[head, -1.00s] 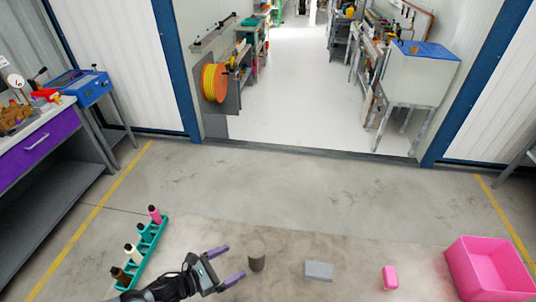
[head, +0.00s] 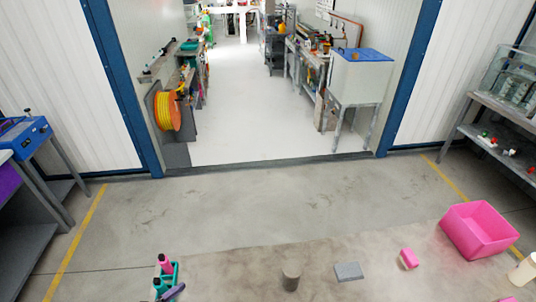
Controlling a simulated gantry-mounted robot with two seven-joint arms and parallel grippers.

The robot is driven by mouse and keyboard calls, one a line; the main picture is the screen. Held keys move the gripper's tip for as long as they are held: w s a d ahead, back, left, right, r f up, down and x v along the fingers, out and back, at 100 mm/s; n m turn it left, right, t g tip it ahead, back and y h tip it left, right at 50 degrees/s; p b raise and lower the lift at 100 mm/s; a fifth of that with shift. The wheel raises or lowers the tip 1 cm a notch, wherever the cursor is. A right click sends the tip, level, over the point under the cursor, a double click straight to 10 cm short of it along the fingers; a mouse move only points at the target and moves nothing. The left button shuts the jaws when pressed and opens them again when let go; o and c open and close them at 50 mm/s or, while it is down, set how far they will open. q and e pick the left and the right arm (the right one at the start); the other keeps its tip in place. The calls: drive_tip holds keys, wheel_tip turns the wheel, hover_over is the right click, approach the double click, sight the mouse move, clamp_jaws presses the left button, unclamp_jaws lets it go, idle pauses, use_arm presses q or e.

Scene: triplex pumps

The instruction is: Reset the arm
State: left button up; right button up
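Only a purple finger of my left gripper (head: 172,292) shows at the bottom edge of the head view, beside the teal rack (head: 176,272). The rest of that gripper is out of frame, so its opening cannot be told. The rack holds dark-capped bottles, a pink one (head: 164,266) and a teal one (head: 159,286). I cannot tell whether the finger touches the rack. My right gripper is not in view.
On the mat (head: 235,270) stand a brown-grey cylinder (head: 291,277), a grey block (head: 349,271) and a small pink block (head: 409,259). A pink bin (head: 479,230) is at the right, with a cream bottle (head: 525,269) near it. The floor behind is clear.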

use_arm(q)
drive_tip(key=s+d+r+n+y, duration=0.3)
drive_tip(key=d+n, duration=0.6)
drive_tip(key=n, duration=1)
drive_tip(key=s+a+n+g+y+p, duration=0.1)
drive_tip(key=s+a+n+g+y, duration=0.3)
drive_tip(key=s+n, duration=0.6)
drive_tip(key=s+a+n+g+y+p, duration=0.15)
drive_tip(key=s+a+n+g, duration=0.3)
drive_tip(key=s+n, duration=0.6)
drive_tip(key=w+r+n+p, duration=0.2)
drive_tip(key=w+r+p, duration=0.1)
drive_tip(key=r+p, duration=1.8)
drive_tip(key=shift+a+r+p, duration=0.2)
drive_tip(key=shift+r+p, duration=0.1)
drive_tip(key=shift+r, duration=0.4)
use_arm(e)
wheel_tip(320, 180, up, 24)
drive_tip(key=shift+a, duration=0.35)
use_arm(q)
drive_tip(key=shift+t, duration=0.25)
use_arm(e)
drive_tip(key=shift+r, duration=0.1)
